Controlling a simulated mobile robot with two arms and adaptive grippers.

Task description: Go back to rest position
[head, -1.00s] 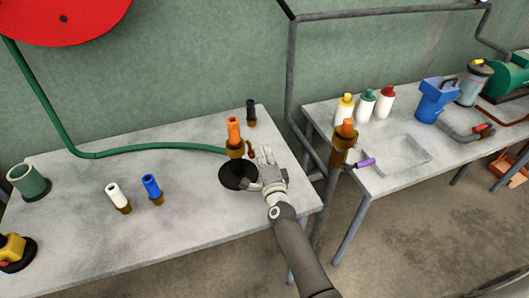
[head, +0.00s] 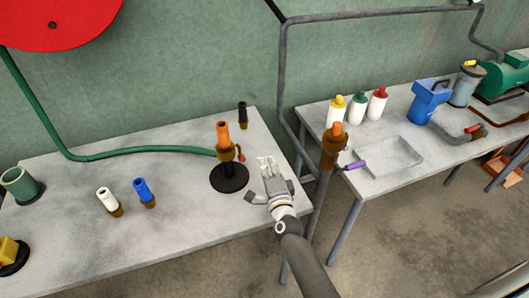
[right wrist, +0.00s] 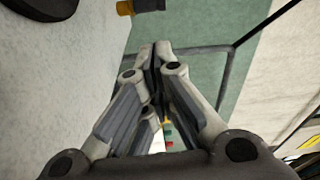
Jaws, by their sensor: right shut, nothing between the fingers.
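My right gripper (head: 266,162) is at the right end of the left table, just right of the orange nozzle on its black round base. It is shut and empty, and touches nothing that I can make out. In the right wrist view its fingers (right wrist: 158,48) meet at the tips. My left gripper is not in view.
Bottles (head: 357,108) stand on the right table.

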